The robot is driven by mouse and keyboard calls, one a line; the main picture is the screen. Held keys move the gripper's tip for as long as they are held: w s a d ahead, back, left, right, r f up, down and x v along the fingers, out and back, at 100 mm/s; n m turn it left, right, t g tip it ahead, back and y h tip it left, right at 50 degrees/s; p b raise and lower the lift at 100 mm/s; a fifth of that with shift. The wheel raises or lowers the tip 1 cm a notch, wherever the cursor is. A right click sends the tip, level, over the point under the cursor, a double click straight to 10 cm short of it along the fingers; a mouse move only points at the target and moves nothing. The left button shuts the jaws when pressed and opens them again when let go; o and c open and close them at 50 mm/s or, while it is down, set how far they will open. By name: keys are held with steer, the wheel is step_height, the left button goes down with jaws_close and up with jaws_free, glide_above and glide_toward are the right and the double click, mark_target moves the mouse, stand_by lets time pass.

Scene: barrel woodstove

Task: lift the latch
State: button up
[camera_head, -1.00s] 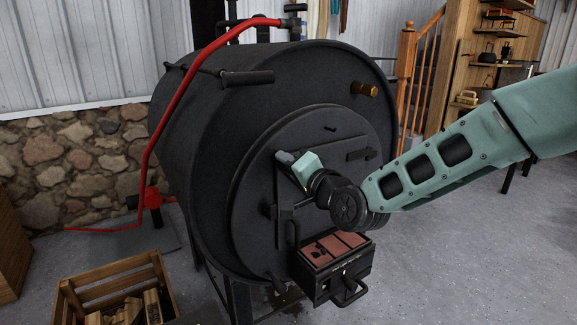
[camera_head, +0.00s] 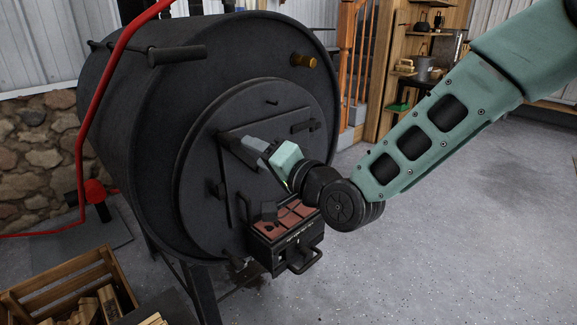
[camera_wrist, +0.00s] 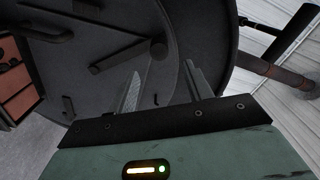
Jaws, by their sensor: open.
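In the wrist view the latch (camera_wrist: 122,56) lies ahead of my gripper, to the left of the gap between the fingers, with a round pivot at one end. I cannot tell whether a finger touches the stove.
The barrel stove (camera_head: 130,110) fills the left. An ash box (camera_head: 285,240) with reddish panels and a handle juts out below the door. A red pipe (camera_head: 80,160) runs along the left. A wood crate (camera_head: 65,270) stands lower left. The floor at right is clear.

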steer(key=v, duration=0.8)
steer(key=s+d+f+n+g+h, duration=0.6)
steer(key=s+f+h, duration=0.1)
steer(key=s+f, duration=0.15)
steer(key=s+d+r+n+g+h, duration=0.1)
steer(key=s+d+n+g+h, duration=0.4)
steer(key=s+d, duration=0.75)
step_height(320, 180, up, 23)
steer(key=s+m+h+p, duration=0.1)
steer(key=s+p, duration=0.1)
steer(key=p, duration=2)
steer(key=shift+s+a+f+g+p, duration=0.2)
steer(key=shift+a+f+g+p, duration=0.05)
steer(key=shift+g+p, duration=0.15)
steer(key=shift+c, duration=0.3)
